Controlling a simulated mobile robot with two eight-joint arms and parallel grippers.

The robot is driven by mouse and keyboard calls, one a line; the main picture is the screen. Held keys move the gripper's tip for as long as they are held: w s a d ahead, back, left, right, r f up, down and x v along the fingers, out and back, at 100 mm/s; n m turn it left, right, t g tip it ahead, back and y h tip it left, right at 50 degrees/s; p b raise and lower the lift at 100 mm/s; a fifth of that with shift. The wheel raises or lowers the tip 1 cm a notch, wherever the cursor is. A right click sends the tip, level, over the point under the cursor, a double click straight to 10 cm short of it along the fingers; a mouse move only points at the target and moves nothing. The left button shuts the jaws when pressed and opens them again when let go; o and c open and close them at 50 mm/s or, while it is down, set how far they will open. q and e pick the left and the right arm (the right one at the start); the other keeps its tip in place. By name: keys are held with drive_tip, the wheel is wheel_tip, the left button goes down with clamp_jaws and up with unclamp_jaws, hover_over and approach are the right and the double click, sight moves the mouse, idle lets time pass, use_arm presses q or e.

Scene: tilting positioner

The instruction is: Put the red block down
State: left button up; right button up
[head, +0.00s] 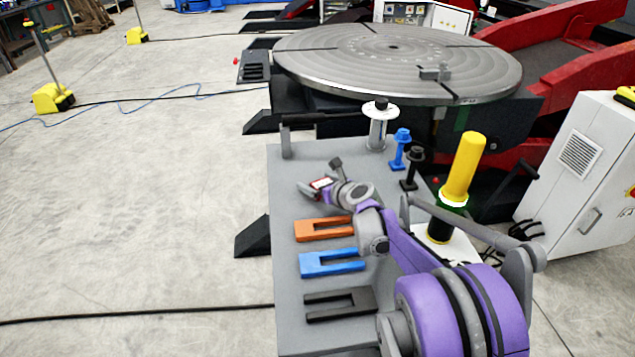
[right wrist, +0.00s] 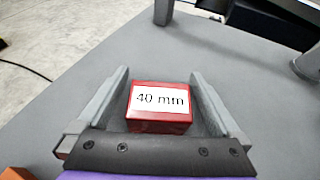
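The red block (right wrist: 160,122) has a white "40 mm" label on top and sits between the fingers of my right gripper (right wrist: 160,88) in the right wrist view. A narrow gap shows between the block and the finger on each side, so the gripper looks open around it. In the head view the block (head: 321,183) is partly hidden by my right gripper (head: 323,178), over the grey table (head: 300,160). The block appears at or near the tabletop; its underside is hidden, so contact is unclear. My left gripper is not in view.
Orange (head: 322,229), blue (head: 331,263) and black (head: 339,304) forked plates lie along the table. A silver spool-like post (head: 378,128), a blue bolt-like piece (head: 398,150) and a black one (head: 412,168) stand behind. The round positioner plate (head: 395,60) is beyond.

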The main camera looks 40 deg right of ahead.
drive_tip(key=shift+r, duration=0.1)
drive_tip(key=shift+s+r, duration=0.15)
drive_tip(key=shift+s, duration=0.05)
drive_tip(key=p+v, duration=0.1)
drive_tip(key=v, duration=1)
drive_tip(key=shift+s+p, duration=0.3)
drive_tip(key=shift+p, duration=0.1)
